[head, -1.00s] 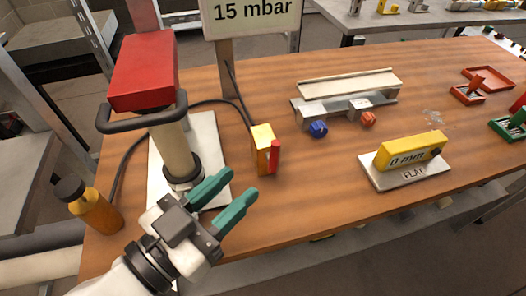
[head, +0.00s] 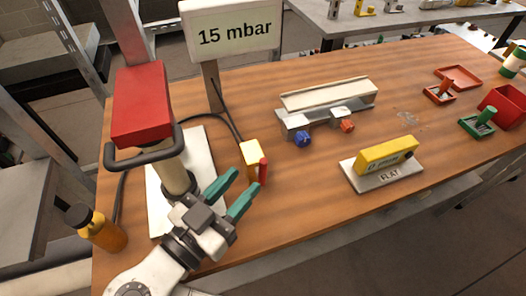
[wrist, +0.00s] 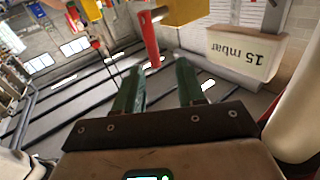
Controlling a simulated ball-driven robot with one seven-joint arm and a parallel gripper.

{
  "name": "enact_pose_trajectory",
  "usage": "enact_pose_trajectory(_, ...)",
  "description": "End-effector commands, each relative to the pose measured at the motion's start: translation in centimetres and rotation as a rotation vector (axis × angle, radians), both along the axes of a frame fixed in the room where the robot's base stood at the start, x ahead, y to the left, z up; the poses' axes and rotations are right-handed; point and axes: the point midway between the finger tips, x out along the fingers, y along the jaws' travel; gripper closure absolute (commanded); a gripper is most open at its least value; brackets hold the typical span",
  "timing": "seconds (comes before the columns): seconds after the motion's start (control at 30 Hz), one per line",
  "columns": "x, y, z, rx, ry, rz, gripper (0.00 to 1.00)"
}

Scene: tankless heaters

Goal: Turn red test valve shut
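The red valve handle (head: 263,171) hangs on the right side of a small yellow block (head: 251,157) on the wooden table. My gripper (head: 242,180) is open, with its green fingers pointing at the block and handle from the near left. In the wrist view the red handle (wrist: 149,38) shows just ahead of the gap between the open fingertips (wrist: 157,66), with the yellow block (wrist: 185,10) above it. Nothing is held, and I cannot tell whether a finger touches the handle.
A red-topped pump (head: 143,105) with a black handle stands left, beside an orange bottle (head: 101,230). The "15 mbar" sign (head: 236,35) stands behind the block. Right are a metal fixture (head: 325,105) with blue and orange knobs and a yellow level (head: 387,155) on a plate.

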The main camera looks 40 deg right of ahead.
Motion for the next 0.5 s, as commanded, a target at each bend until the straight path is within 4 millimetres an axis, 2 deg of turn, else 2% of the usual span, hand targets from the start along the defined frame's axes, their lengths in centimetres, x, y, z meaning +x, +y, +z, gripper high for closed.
enact_pose_trajectory(0.03, 0.0, -0.2, 0.6, -0.002, 0.003, -0.003, 0.61)
enact_pose_trajectory(0.5, -0.2, -2.1, 0.3, 0.005, 0.013, -0.013, 0.61)
